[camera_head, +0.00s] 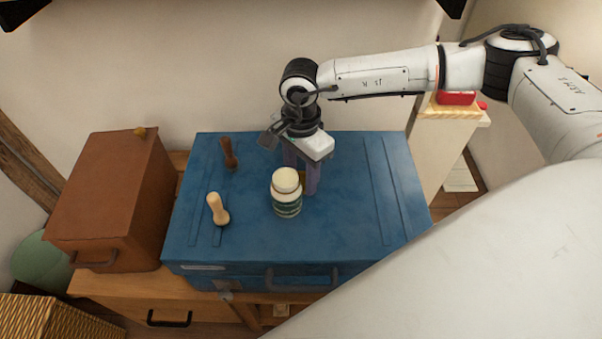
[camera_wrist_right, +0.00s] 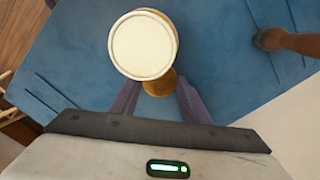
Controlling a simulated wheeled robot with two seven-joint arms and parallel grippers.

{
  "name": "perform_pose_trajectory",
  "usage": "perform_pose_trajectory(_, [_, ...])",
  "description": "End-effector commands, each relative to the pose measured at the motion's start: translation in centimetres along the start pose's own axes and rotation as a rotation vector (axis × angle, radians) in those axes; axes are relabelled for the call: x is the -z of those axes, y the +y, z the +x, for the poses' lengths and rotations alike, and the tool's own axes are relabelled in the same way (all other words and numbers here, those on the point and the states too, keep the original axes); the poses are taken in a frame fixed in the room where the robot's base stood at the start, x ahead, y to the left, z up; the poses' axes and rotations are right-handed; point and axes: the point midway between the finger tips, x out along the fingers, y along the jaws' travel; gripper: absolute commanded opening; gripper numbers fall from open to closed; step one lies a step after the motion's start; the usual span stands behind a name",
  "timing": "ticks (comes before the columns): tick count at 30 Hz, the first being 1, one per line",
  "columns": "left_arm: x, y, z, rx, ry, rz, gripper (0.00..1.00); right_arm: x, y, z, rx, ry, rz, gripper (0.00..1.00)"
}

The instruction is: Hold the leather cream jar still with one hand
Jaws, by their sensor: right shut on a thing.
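The leather cream jar (camera_head: 286,205) stands upright on the blue suitcase (camera_head: 350,217), a pale round lid on top and a banded body below. In the right wrist view the jar's lid (camera_wrist_right: 143,45) fills the upper middle, with a golden-brown part showing below it. My right gripper (camera_head: 300,178) comes down behind the jar, its purple fingers low on either side. In the wrist view the right gripper (camera_wrist_right: 158,92) is shut on the jar; the lid hides part of the contact. My left gripper is not in view.
A brown box (camera_head: 105,205) is at the far left. The suitcase's right side is clear. A wall rises behind.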

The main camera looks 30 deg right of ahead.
Motion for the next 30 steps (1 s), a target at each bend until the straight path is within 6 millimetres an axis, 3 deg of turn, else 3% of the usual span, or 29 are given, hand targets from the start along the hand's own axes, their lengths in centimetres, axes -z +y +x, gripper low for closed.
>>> perform_pose_trajectory(10, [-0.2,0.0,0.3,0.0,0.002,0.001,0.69,0.0,0.0,0.5,-0.001,0.0,0.0,0.15])
perform_pose_trajectory(11, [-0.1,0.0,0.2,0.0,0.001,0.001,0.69,0.0,0.0,0.3,0.0,0.0,0.001,0.47])
perform_pose_trajectory(14, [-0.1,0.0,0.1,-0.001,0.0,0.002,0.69,0.0,0.0,0.3,-0.001,0.0,0.001,0.61])
perform_pose_trajectory(23, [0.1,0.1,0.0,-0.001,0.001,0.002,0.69,0.0,0.0,0.1,0.0,0.0,0.001,0.61])
perform_pose_trajectory(26, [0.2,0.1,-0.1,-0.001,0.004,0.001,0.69,0.0,-0.1,-0.6,0.001,0.0,0.001,0.61])
perform_pose_trajectory(30, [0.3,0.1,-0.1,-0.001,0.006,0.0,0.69,0.0,-0.1,-3.0,0.004,-0.001,0.001,0.61])
